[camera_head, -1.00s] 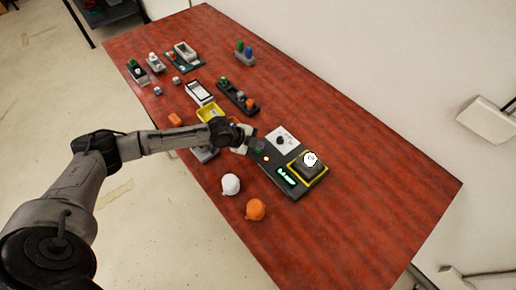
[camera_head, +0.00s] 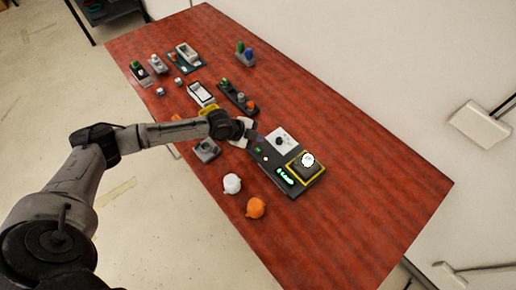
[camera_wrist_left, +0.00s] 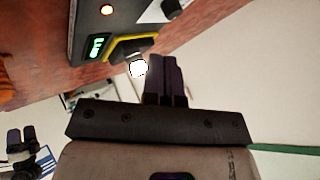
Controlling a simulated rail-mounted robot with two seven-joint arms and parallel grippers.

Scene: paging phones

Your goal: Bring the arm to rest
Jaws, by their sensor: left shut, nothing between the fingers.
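My left arm reaches in from the left in the head view, over the middle of the table (camera_head: 350,225). The dark console (camera_head: 268,160) has a lit green display and a yellow-edged block (camera_head: 305,168) with a white round spot. The console also shows in the left wrist view (camera_wrist_left: 88,25). What looks like my right gripper (camera_wrist_left: 21,139) is small at the lower left there.
A white round item (camera_head: 232,183) and an orange one (camera_head: 256,208) lie left of the console. A grey block (camera_head: 207,149) is just below my forearm. A phone-like white-framed item (camera_head: 201,93) and several small devices stand farther back. The table's near right part is clear.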

